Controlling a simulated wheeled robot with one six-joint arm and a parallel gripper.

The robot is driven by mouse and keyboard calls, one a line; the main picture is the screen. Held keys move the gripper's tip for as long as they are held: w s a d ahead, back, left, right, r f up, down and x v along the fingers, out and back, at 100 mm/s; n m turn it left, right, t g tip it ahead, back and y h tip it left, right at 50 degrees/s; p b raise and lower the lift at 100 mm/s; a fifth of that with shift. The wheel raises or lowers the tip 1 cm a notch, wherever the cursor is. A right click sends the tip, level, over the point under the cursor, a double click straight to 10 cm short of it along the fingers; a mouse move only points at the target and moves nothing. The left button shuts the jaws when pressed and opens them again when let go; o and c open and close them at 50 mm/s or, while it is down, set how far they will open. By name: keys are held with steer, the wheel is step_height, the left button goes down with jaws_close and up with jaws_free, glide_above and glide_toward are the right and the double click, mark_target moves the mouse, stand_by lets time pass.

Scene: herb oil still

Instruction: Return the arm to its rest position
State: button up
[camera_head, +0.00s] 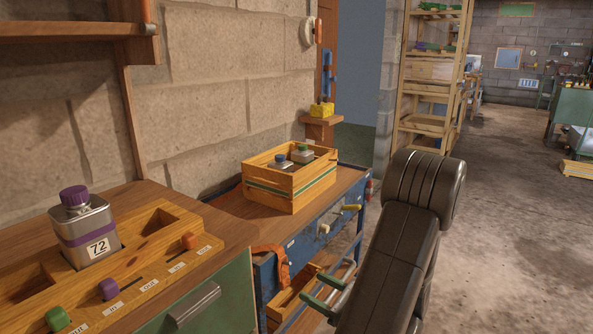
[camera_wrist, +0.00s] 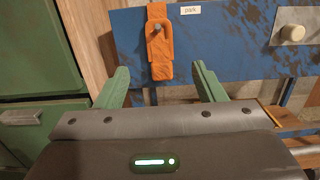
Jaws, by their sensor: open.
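My gripper (camera_wrist: 163,84) shows its two green fingers wide apart in the wrist view, with nothing between them. They point at a blue cart panel (camera_wrist: 225,45) with a white "park" label (camera_wrist: 191,10). An orange strap (camera_wrist: 160,60) hangs on a peg on that panel, beyond the gap between the fingers; I cannot tell how far. In the head view my gripper (camera_head: 325,293) is low, in front of the blue cart (camera_head: 330,226), right of the orange strap (camera_head: 271,262). My dark arm (camera_head: 385,265) reaches down there from the right.
A metal bottle marked 72 (camera_head: 82,228) stands in a wooden rack (camera_head: 150,262) on the left counter. A wooden crate (camera_head: 290,185) with two bottles stands on the blue cart. Shelves (camera_head: 425,90) stand behind.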

mark_target(284, 269)
steer(key=b+x, duration=0.1)
steer(key=x, duration=0.6)
steer(key=shift+w+a, duration=0.2)
steer(key=shift+a, duration=0.15)
steer(key=shift+w+a, duration=0.15)
steer(key=shift+a, duration=0.1)
steer(key=shift+r, duration=0.25)
